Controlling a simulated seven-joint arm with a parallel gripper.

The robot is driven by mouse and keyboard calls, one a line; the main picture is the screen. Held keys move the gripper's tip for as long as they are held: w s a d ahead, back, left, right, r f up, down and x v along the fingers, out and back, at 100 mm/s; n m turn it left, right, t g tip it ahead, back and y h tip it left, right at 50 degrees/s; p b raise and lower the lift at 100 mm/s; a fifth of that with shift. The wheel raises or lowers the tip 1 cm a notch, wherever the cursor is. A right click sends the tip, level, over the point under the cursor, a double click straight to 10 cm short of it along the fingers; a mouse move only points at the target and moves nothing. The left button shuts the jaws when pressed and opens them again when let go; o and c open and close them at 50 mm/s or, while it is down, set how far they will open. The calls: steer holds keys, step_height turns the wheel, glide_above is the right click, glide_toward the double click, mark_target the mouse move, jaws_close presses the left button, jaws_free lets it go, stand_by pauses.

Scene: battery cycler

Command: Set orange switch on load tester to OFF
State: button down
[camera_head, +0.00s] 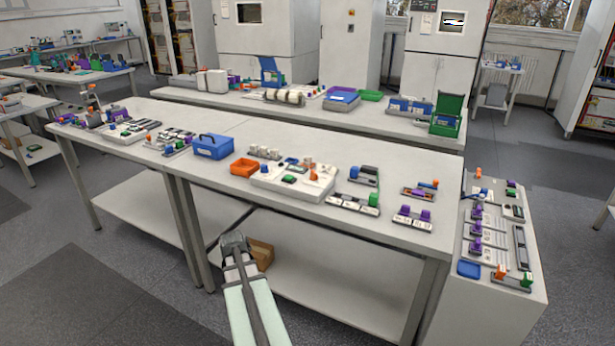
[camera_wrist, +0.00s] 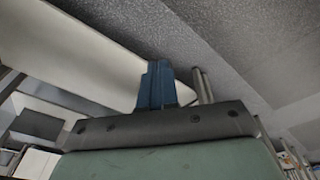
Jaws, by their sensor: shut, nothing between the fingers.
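Several small orange parts that could be the orange switch show in the head view: one on a white panel (camera_head: 313,172) on the bench, one on a small device (camera_head: 420,191) to its right, and one at the front of the panel on the right cabinet (camera_head: 501,272). I cannot tell which device is the load tester, nor any switch's position. My gripper shows in the wrist view with its blue fingers (camera_wrist: 156,84) together, shut and empty. In the head view my arm's end is low, in front of the bench, away from these devices.
The long grey bench (camera_head: 330,213) stands in front of my arm, with a lower shelf (camera_head: 320,285) holding a cardboard box (camera_head: 261,254). A blue toolbox (camera_head: 213,146) and an orange bin (camera_head: 245,167) sit on the bench. Open floor lies to the left.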

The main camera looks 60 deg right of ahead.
mark_target(314, 174)
steer(key=s+d+r+h, duration=0.2)
steer(key=d+r, duration=1)
steer(key=r, duration=0.4)
steer(key=s+d+r+m+g+h, duration=0.1)
steer(key=s+d+r+h, duration=0.1)
steer(key=d+r, duration=1.1)
step_height(314, 174, up, 4)
steer(key=shift+h, duration=0.8)
steer(key=x, duration=0.9)
steer(key=shift+s+d+f, duration=0.1)
steer(key=shift+f, duration=0.05)
steer(key=shift+s+d+f, duration=0.15)
steer(key=shift+s+d, duration=0.3)
steer(key=shift+d, duration=0.15)
steer(key=shift+s+d+f, duration=0.1)
steer(key=shift+s+d, duration=0.3)
steer(key=shift+d, duration=0.2)
steer(key=shift+s+d, duration=0.45)
steer(key=shift+d, duration=0.05)
